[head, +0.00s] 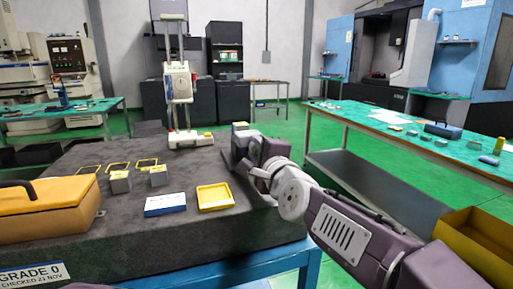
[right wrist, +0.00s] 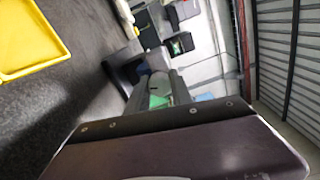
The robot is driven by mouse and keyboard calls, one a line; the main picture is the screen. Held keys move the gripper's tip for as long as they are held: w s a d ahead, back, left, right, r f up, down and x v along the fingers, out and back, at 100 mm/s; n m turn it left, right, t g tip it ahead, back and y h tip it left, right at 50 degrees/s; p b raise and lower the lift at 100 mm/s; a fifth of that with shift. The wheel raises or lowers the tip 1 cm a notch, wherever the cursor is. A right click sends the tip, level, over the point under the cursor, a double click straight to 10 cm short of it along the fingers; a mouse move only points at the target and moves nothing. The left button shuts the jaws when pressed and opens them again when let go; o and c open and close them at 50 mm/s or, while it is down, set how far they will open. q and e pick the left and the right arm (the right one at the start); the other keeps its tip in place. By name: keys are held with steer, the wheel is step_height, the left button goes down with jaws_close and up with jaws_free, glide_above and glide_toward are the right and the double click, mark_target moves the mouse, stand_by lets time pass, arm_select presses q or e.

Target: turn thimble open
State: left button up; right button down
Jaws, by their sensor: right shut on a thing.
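My right gripper (head: 240,143) reaches over the right edge of the dark granite table, and its arm comes in from the lower right. In the right wrist view its two fingers (right wrist: 158,88) point away, with a small grey part between their tips. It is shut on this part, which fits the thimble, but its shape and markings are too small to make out. My left gripper is out of view.
A yellow tray (head: 215,198), a blue-and-white box (head: 165,205), small grey blocks (head: 120,183) and an orange case (head: 45,212) stand on the granite table (head: 120,232). A white upright instrument (head: 180,90) stands at the back. A green-topped bench (head: 400,128) is at right.

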steer(key=n+p, duration=0.1)
steer(key=n, duration=0.3)
steer(key=shift+n, duration=0.3)
steer(key=n+p, duration=0.2)
steer(key=n, duration=0.3)
steer(key=shift+r+n, duration=0.1)
steer(key=shift+n, duration=0.2)
steer(key=n+p, duration=0.2)
steer(key=n, duration=0.3)
steer(key=shift+a, duration=0.1)
steer(key=n+p, duration=0.2)
steer(key=n, duration=0.3)
steer(key=n+p, duration=0.1)
steer(key=n, duration=0.3)
steer(key=n+p, duration=0.1)
steer(key=n, duration=0.4)
steer(key=shift+p, duration=0.4)
steer(key=n+p, duration=0.1)
steer(key=n, duration=0.4)
steer(key=n+p, duration=0.1)
steer(key=n, duration=0.3)
steer(key=shift+f, duration=0.2)
steer(key=shift+n, duration=0.5)
